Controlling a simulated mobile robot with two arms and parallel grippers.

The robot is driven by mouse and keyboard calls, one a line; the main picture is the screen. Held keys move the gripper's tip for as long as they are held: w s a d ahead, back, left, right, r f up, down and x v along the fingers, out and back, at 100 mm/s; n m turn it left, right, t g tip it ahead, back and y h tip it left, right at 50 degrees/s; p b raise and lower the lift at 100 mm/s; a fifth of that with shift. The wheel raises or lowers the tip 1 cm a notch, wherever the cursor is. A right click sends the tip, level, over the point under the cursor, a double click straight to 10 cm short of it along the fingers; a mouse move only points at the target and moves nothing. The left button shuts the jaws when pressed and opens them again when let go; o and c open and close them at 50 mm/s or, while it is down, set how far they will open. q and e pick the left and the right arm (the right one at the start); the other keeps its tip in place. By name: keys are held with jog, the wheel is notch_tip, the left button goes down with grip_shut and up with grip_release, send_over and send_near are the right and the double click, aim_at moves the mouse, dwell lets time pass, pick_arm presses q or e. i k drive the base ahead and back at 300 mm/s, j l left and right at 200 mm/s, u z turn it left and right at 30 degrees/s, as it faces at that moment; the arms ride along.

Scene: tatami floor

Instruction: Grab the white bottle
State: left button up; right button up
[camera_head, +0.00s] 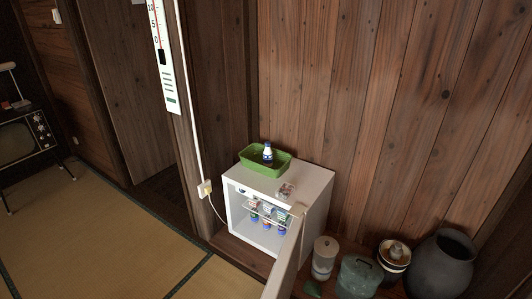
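A small white bottle with a dark blue label (267,152) stands upright in a green tray (262,173) on top of a small white fridge (316,182). The fridge is open at the front, and its door (285,262) swings out toward the bottom of the view. Inside, several small bottles with blue and reddish parts (254,220) stand around a wire shelf. They are too small to tell apart well. Neither of my grippers shows in this view.
A small patterned item (287,190) lies on the fridge top. Right of the fridge stand a pale lidded canister (324,257), a greenish glass jar (358,278), a dark lidded pot (394,262) and a large black jar (443,262). Tatami floor (100,235) is clear at left.

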aim_at(268, 157)
jog(key=i+j, duration=0.25)
jog(key=i+j+z, duration=0.1)
jog(key=i+j, duration=0.15)
jog(key=j, duration=0.2)
jog(key=i+j, duration=0.25)
jog(key=j, duration=0.15)
jog(key=i+j+z, duration=0.1)
jog(key=j, duration=0.25)
jog(key=i+j, duration=0.35)
jog(key=i+j+z, duration=0.1)
jog(key=j, duration=0.35)
jog(key=i, duration=0.1)
